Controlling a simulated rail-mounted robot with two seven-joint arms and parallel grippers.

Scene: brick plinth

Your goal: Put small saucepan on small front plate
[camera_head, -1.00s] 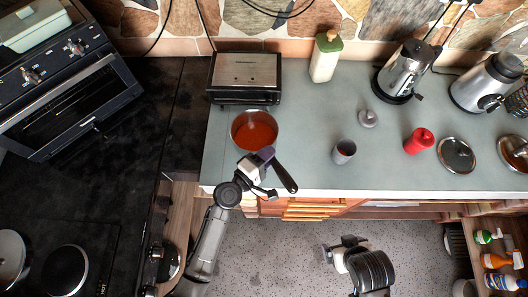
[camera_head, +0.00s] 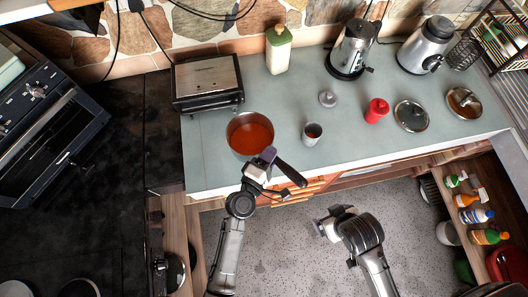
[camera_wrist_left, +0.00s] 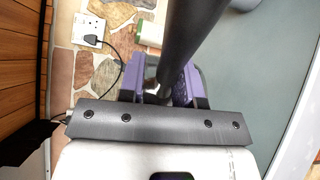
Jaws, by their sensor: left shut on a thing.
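The small saucepan (camera_head: 250,140), with orange-red contents, is over the grey-green counter near its front edge. Whether its base touches the counter is unclear. My left gripper (camera_head: 262,168) is shut on its dark handle (camera_head: 290,173). The left wrist view shows the dark handle (camera_wrist_left: 190,35) between the purple finger pads (camera_wrist_left: 158,90). My right gripper (camera_head: 325,230) is over the floor, away from the pan; its fingers are not clear. Two round hob plates (camera_head: 80,289) are cut off at the lower left; I cannot tell which is the small front one.
A toaster (camera_head: 207,82) stands behind the pan and a grey cup (camera_head: 312,133) to its right. A red shaker (camera_head: 377,110), lids (camera_head: 411,116) and a kettle (camera_head: 351,50) are farther right. The dark surface (camera_head: 125,150) on the left looks clear.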

